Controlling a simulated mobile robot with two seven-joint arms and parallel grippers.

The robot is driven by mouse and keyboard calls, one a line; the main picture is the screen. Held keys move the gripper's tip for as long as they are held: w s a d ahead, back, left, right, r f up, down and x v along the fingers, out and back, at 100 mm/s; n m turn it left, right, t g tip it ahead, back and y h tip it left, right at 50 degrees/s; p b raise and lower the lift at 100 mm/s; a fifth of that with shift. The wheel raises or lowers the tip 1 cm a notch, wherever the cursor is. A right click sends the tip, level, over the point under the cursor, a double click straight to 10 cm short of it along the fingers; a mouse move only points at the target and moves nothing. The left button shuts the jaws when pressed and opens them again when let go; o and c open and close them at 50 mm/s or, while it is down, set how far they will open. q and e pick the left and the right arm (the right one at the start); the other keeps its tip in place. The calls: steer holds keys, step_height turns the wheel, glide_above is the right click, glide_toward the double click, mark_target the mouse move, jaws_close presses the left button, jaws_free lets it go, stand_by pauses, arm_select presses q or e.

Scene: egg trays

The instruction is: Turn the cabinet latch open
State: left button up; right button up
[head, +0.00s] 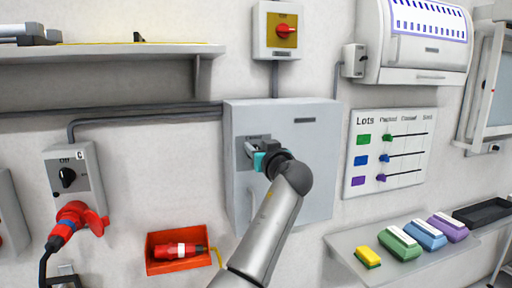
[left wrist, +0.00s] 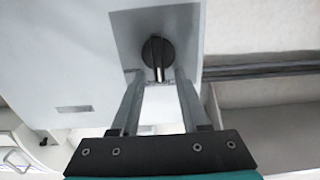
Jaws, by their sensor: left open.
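The grey cabinet (head: 315,160) is fixed to the wall in the middle of the head view, its door closed. Its latch is mostly hidden behind my left gripper (head: 251,149) in that view. In the left wrist view the latch (left wrist: 154,50) is a round black knob with a narrow grip on a grey plate (left wrist: 190,30). My left gripper (left wrist: 158,76) is open, with one fingertip on each side of the knob's grip. I cannot tell whether the fingers touch it. My right gripper is not in view.
An orange tray (head: 151,264) and a grey switch box (head: 86,164) with a red plug (head: 72,220) are at left.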

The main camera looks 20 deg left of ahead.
arm_select(q)
steer(key=shift+c, duration=0.8)
jaws_close()
